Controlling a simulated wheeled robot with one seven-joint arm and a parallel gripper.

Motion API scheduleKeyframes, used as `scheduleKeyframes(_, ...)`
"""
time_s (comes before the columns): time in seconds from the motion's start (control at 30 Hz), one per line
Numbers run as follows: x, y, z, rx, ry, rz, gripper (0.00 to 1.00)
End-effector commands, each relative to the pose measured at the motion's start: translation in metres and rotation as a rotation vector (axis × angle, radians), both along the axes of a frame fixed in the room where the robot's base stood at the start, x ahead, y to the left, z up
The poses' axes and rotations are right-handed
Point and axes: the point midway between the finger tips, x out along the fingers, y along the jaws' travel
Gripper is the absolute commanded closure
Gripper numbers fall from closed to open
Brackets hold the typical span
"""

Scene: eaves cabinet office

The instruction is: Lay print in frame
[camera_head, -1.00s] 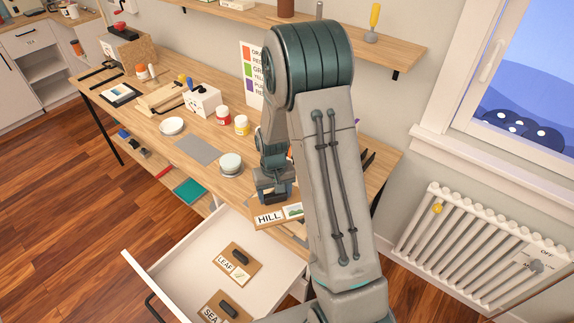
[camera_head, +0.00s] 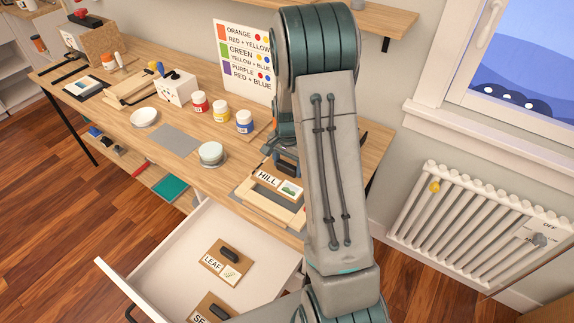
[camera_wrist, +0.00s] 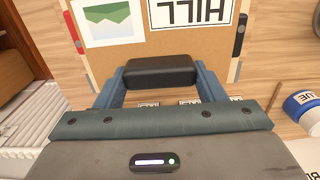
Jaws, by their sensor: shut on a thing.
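The HILL print (camera_head: 280,184) is a brown board with a word label and a small green landscape picture. My gripper (camera_wrist: 160,82) is shut on its black handle (camera_wrist: 160,70). In the head view the print is over a pale wooden frame (camera_head: 262,208) at the table's front right edge; whether it touches the frame I cannot tell. My arm hides part of the print and frame. In the wrist view the print's board (camera_wrist: 188,52) fills the top middle, its label upside down. The LEAF print (camera_head: 228,265) and another print (camera_head: 212,309) lie in the open drawer.
The open white drawer (camera_head: 150,262) juts out below the wooden table (camera_head: 118,122). A round tin (camera_head: 211,154), a grey mat (camera_head: 172,141) and red, yellow and blue paint jars (camera_head: 244,122) stand left of my arm. A radiator (camera_head: 460,220) is at right.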

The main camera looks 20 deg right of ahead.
Motion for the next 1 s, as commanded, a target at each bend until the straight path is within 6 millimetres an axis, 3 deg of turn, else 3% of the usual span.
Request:
scheduleKeyframes(0.6,0.0,0.0,-0.048,-0.001,0.001,0.002,0.62)
scheduleKeyframes(1.0,0.0,0.0,-0.051,0.0,0.0,0.003,0.62)
